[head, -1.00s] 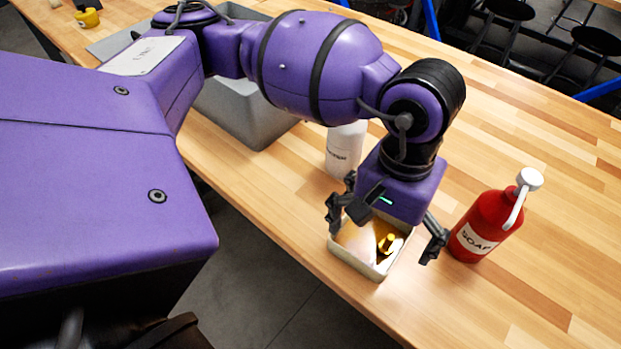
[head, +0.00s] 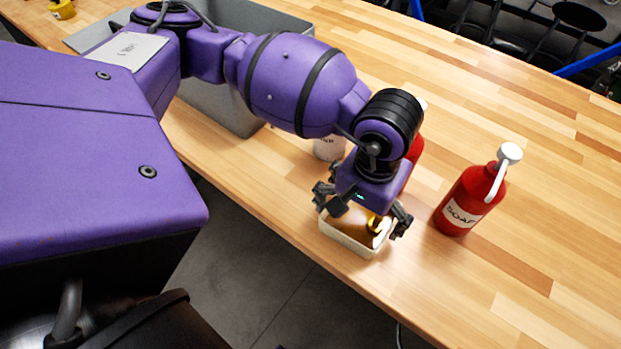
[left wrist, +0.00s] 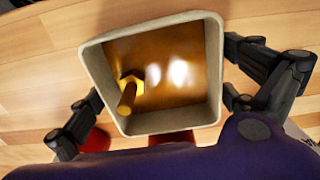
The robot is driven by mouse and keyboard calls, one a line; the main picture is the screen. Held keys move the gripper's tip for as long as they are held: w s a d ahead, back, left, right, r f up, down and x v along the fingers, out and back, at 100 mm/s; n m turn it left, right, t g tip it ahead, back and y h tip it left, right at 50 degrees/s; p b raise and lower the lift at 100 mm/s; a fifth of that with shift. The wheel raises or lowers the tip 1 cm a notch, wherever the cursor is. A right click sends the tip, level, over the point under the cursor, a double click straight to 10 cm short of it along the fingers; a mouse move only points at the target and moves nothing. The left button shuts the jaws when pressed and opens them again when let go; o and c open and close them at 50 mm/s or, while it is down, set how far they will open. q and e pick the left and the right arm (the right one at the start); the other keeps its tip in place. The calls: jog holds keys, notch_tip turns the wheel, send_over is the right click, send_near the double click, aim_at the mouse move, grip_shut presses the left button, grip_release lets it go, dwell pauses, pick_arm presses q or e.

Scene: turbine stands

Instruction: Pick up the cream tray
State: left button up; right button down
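The cream tray (head: 356,247) sits on the wooden table near its front edge. Its inside looks glossy golden brown, and a yellow bolt-like part (head: 374,224) lies in it. In the left wrist view the tray (left wrist: 165,127) fills the middle, with the yellow part (left wrist: 128,92) towards its left side. My left gripper (head: 362,208) is over the tray with its fingers apart on opposite sides. In the left wrist view a gap shows between the left finger and the tray wall; the right fingers are close to the wall, contact unclear. My right gripper is not in view.
A red soap bottle (head: 470,200) stands right of the tray. A white bottle (head: 329,148) and another red object (head: 415,149) are partly hidden behind my left arm. The table's right side is clear.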

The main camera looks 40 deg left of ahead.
pick_arm(q)
jog(key=c, duration=1.4)
jog(key=shift+o, duration=0.2)
jog(key=shift+w+r, duration=0.1)
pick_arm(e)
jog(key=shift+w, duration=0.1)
